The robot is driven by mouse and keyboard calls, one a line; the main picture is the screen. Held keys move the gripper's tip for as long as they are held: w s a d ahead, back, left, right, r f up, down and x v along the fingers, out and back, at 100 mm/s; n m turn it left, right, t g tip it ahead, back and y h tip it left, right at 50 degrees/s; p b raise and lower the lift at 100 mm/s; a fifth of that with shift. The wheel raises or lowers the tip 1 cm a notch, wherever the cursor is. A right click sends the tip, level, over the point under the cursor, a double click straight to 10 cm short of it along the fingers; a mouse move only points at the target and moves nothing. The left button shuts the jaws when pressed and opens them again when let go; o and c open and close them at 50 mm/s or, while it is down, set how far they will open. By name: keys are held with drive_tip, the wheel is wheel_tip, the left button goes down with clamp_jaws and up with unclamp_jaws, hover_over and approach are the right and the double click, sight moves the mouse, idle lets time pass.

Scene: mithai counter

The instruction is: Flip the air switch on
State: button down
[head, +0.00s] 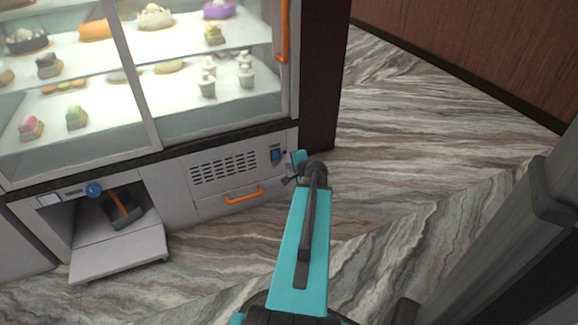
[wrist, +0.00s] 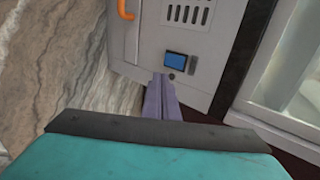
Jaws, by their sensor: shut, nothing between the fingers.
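A small blue switch-like square in a grey frame (head: 275,155) sits on the light grey lower panel of the display case, right of the vent slots. I cannot read any label or tell which way the switch is set. My gripper (wrist: 161,77) is shut and empty. Its purple fingers point at the panel, with the tips just below the blue square in the picture. In the head view my gripper (head: 290,179) is small and partly hidden by my arm. I cannot tell whether it touches the panel.
Vent slots (head: 224,167) and an orange handle (head: 244,195) lie left of the switch. The glass case (head: 220,120) with sweets is above. A blue knob (head: 93,190) and an open flap (head: 120,256) are at lower left. The marbled floor (head: 420,150) at right is clear.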

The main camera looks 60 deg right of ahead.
sight(277, 156)
drive_tip(key=shift+w+d+r+b+x, duration=0.2)
drive_tip(key=shift+b+x, duration=0.55)
drive_tip(key=shift+x, duration=1.35)
drive_tip(key=shift+w+r+b+x, duration=0.1)
drive_tip(key=shift+r+b+x, duration=0.2)
drive_tip(key=shift+b+x, duration=1.15)
drive_tip(key=shift+w+d+r+b+x, duration=0.15)
drive_tip(key=shift+r+x, duration=0.15)
drive_tip(key=shift+x, duration=2.4)
drive_tip(key=shift+w+d+p, duration=0.1)
drive_tip(key=shift+w+p, duration=0.05)
drive_tip(key=shift+p, duration=0.15)
drive_tip(key=shift+r, duration=0.1)
drive_tip(key=shift+r+p, duration=0.7)
